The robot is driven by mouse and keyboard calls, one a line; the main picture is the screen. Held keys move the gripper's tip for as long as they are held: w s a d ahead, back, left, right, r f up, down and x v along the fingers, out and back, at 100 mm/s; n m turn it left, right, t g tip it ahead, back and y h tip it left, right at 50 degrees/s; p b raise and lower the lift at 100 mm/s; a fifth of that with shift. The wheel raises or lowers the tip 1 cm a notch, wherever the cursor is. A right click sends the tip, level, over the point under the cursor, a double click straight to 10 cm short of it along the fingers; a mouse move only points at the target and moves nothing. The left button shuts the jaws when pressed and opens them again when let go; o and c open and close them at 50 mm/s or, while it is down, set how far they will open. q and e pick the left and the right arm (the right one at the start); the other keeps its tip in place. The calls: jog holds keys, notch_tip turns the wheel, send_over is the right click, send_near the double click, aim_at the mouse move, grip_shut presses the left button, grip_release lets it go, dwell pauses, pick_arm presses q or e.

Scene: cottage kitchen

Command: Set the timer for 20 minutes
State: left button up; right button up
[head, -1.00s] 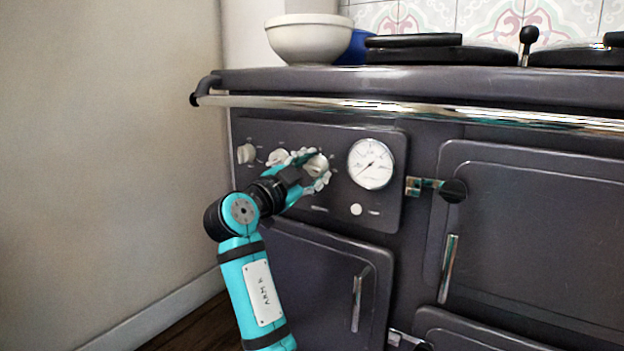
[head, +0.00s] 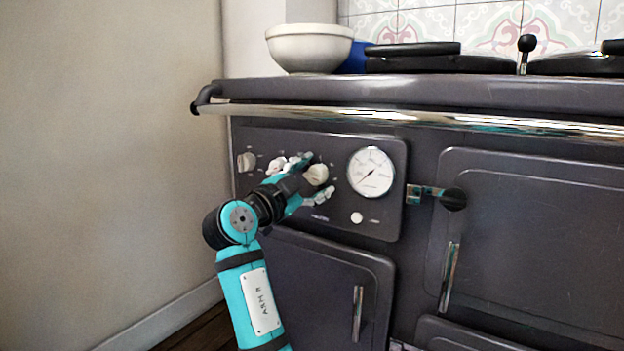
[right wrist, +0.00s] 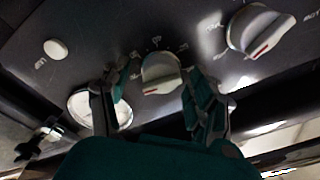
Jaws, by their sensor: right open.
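My right gripper (head: 306,179) is open around the rightmost cream knob (head: 317,174) on the stove's control panel. In the right wrist view this knob (right wrist: 160,72) sits between the two spread fingers, with gaps on both sides. Its red mark is on the edge nearer the gripper; the small printed labels around it are too blurred to read. A second knob (right wrist: 258,28) with a red mark is clear of the fingers. The leftmost knob (head: 246,161) is uncovered. Which knob is the timer cannot be read. My left gripper is not in view.
A round white gauge (head: 371,172) sits right of the knobs, with a white button (head: 356,217) below it. A chrome rail (head: 400,115) runs above the panel. A white bowl (head: 309,47) stands on the stove top.

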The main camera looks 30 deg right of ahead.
jog(key=v, duration=0.7)
jog(key=shift+a, duration=0.25)
dwell(0.3)
